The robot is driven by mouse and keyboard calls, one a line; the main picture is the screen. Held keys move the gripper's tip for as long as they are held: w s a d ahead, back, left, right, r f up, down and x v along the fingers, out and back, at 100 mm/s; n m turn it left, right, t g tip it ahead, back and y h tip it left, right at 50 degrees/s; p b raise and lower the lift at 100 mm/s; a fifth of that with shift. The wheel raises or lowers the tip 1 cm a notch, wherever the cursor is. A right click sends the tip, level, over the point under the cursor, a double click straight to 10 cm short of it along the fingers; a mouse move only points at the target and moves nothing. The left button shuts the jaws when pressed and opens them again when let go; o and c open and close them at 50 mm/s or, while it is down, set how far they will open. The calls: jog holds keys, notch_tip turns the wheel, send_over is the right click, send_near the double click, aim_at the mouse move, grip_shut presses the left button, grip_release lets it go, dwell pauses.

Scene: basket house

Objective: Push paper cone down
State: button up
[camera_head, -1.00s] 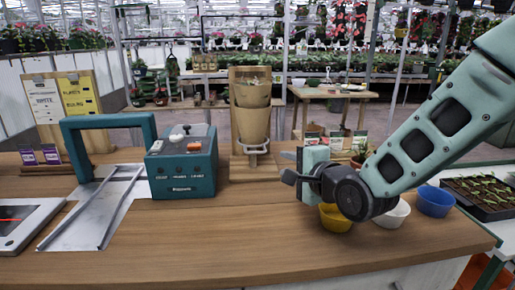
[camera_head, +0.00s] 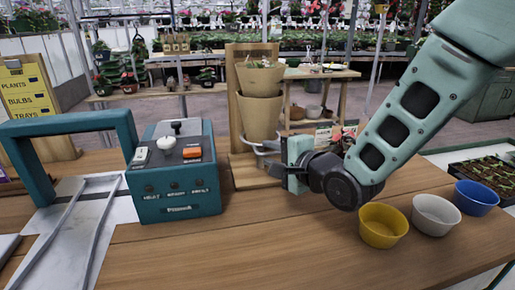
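Brown paper cones stand in a wooden holder (camera_head: 239,75) at the back centre of the counter. The upper paper cone (camera_head: 262,76) sits above a larger brown cone-shaped piece (camera_head: 261,118). A metal ring is around the bottom end, partly hidden by my gripper. My gripper (camera_head: 268,160) is low, just right of the lower end of the cones, with its fingers pointing left. I cannot tell whether they touch the ring or cone, nor how far apart they are.
A teal control box (camera_head: 175,190) with switches and a teal frame (camera_head: 70,124) stand on the left. A yellow bowl (camera_head: 383,226), a white bowl (camera_head: 436,215) and a blue bowl (camera_head: 476,197) stand on the right. A seedling tray (camera_head: 484,174) is behind them. The front centre of the counter is clear.

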jog(key=shift+w+a, duration=0.25)
grip_shut()
jog(key=shift+f, duration=0.15)
notch_tip(320, 180, down, 4)
jog(key=b, duration=0.3)
jog(key=shift+f+b, duration=0.1)
jog(key=shift+b, duration=0.3)
grip_release()
